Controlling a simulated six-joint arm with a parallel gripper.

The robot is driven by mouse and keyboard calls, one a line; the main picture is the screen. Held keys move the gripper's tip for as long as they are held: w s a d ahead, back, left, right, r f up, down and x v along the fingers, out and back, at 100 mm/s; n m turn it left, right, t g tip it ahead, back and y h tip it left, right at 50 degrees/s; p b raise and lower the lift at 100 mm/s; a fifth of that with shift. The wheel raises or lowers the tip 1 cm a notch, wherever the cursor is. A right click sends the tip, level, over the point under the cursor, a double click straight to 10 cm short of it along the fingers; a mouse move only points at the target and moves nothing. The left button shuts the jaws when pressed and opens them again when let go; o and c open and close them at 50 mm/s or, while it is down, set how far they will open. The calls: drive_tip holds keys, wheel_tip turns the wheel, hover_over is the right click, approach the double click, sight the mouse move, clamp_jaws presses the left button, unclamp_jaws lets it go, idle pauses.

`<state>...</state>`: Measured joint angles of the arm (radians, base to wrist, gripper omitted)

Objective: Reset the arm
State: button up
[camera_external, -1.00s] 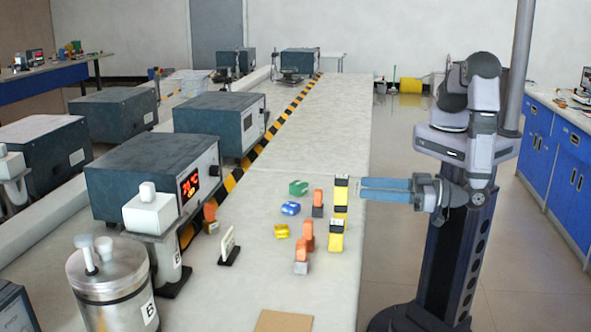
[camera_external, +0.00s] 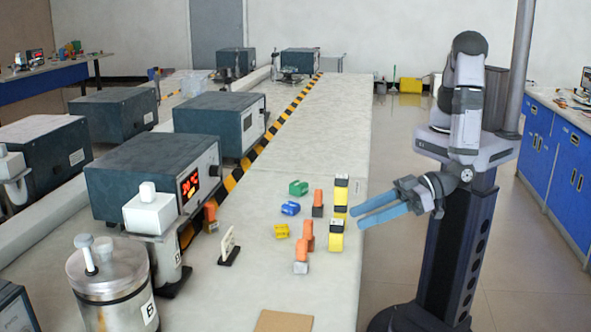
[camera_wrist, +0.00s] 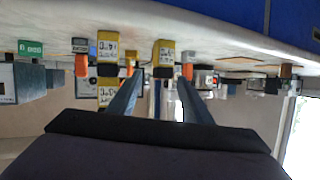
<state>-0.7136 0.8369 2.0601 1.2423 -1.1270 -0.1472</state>
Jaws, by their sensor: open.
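My gripper (camera_external: 380,211) has long blue fingers that point left toward the table's right edge in the external view. The fingers are apart with nothing between them. The gripper is beside the yellow blocks (camera_external: 336,236), clear of them in that view. In the wrist view the two fingers (camera_wrist: 155,95) reach away from the camera, and the picture appears upside down. Yellow labelled blocks (camera_wrist: 108,47) show beyond the fingers.
The white table (camera_external: 325,120) holds orange-and-grey blocks (camera_external: 301,254), a green block (camera_external: 298,188), a blue block (camera_external: 290,208) and a small yellow block (camera_external: 281,231). Grey instrument boxes (camera_external: 155,172) line its left side. Open floor (camera_external: 400,150) lies right of the table.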

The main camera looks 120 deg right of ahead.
drive_tip(key=shift+w+a+r+g+y, duration=0.1)
drive_tip(key=shift+w+a+g+y, duration=0.15)
drive_tip(key=shift+w+y, duration=0.45)
drive_tip(key=shift+s+a+r+n+g+y, duration=0.15)
drive_tip(key=shift+n+g+y, duration=0.3)
drive_tip(key=shift+y, duration=0.55)
drive_tip(key=s+d+r+n+g+y, duration=0.1)
drive_tip(key=s+d+g, duration=0.2)
drive_tip(key=s, duration=0.6)
drive_tip(key=s+d+r+n+g, duration=0.2)
drive_tip(key=s+d+g, duration=0.2)
drive_tip(key=s, duration=0.5)
drive_tip(key=s+d+r+n+g+y+p, duration=0.1)
drive_tip(key=s+d+n+g, duration=0.1)
drive_tip(key=s+d+g, duration=0.2)
drive_tip(key=s+d, duration=0.3)
drive_tip(key=s, duration=0.2)
drive_tip(key=shift+r+y, duration=0.3)
drive_tip(key=shift+r, duration=0.1)
drive_tip(key=shift+s, duration=0.1)
